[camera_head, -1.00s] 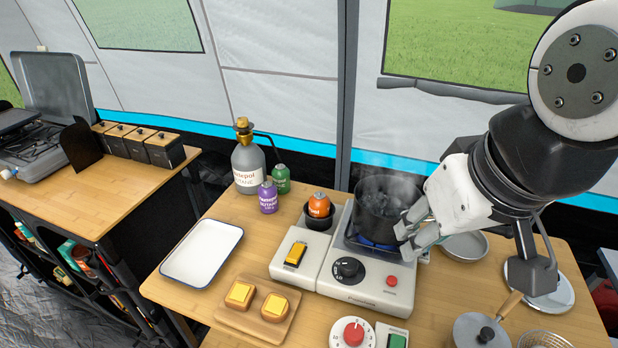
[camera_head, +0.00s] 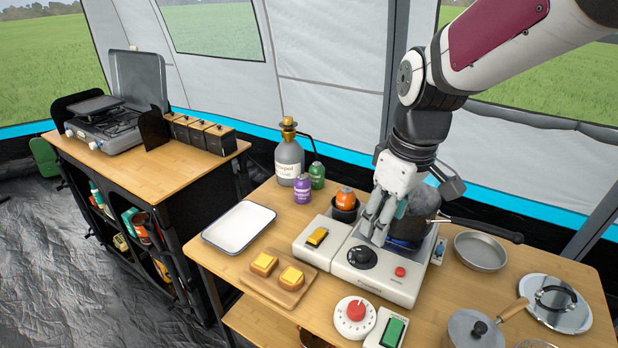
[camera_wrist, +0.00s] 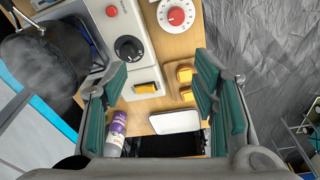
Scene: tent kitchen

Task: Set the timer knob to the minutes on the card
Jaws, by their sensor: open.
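The timer is a round white dial with numbers around a red knob (camera_head: 355,310). It stands on the table's front part in the head view, and in the wrist view the red knob (camera_wrist: 176,16) is at the top. Its exact setting is too small to read. I cannot make out a card with minutes in any view. My gripper (camera_head: 378,224) is open and empty, fingers pointing down, above the stove behind the timer. In the wrist view its two green-padded fingers (camera_wrist: 162,72) are wide apart, with the timer beyond them.
A steaming pot (camera_head: 425,203) on the stove is right beside my gripper, its handle pointing right. The stove has a black knob (camera_head: 362,257) and red button (camera_head: 400,271). A green switch (camera_head: 393,331) stands right of the timer. A toast board (camera_head: 278,290) lies left.

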